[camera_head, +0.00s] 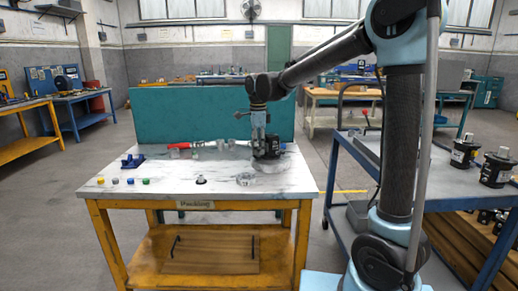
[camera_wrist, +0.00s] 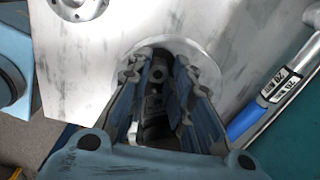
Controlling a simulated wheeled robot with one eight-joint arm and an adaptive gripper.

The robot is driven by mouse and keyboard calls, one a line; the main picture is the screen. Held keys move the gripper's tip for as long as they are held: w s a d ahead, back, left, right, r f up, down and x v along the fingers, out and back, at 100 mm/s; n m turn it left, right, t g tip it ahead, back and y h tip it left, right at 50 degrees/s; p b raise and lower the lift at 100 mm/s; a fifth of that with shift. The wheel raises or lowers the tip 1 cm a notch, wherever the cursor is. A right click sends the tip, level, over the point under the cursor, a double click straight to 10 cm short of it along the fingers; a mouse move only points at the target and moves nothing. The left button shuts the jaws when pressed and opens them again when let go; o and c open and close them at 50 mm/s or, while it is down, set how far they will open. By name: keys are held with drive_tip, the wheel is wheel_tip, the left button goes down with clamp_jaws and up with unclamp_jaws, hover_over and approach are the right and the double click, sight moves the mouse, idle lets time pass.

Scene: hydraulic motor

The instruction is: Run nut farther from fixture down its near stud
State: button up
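My gripper (camera_head: 266,152) points down over the right part of the white table, close above a pale round disc (camera_head: 271,166). In the wrist view my gripper (camera_wrist: 165,62) has its blue fingers on either side of a dark part (camera_wrist: 157,78) with a small round hole. The round grey disc (camera_wrist: 205,62) lies beneath the fingertips. I cannot make out the nuts or studs. Whether the fingers touch the dark part is unclear. A blue fixture-like piece (camera_head: 133,162) stands at the table's left; I cannot tell whether it is the task's fixture.
A round flange (camera_head: 246,179) lies near the table's front, also in the wrist view (camera_wrist: 80,8). A small dark piece (camera_head: 201,180) and several coloured pieces (camera_head: 130,181) lie to the left. A red-handled tool (camera_head: 180,146) lies behind. Black motors (camera_head: 465,151) stand on the right trolley.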

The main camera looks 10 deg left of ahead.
drive_tip(key=shift+d, duration=0.2)
drive_tip(key=n, duration=0.4)
drive_tip(key=shift+s+a+n, duration=0.1)
drive_tip(key=shift+n, duration=0.3)
drive_tip(key=n, duration=0.5)
idle(0.6)
clamp_jaws()
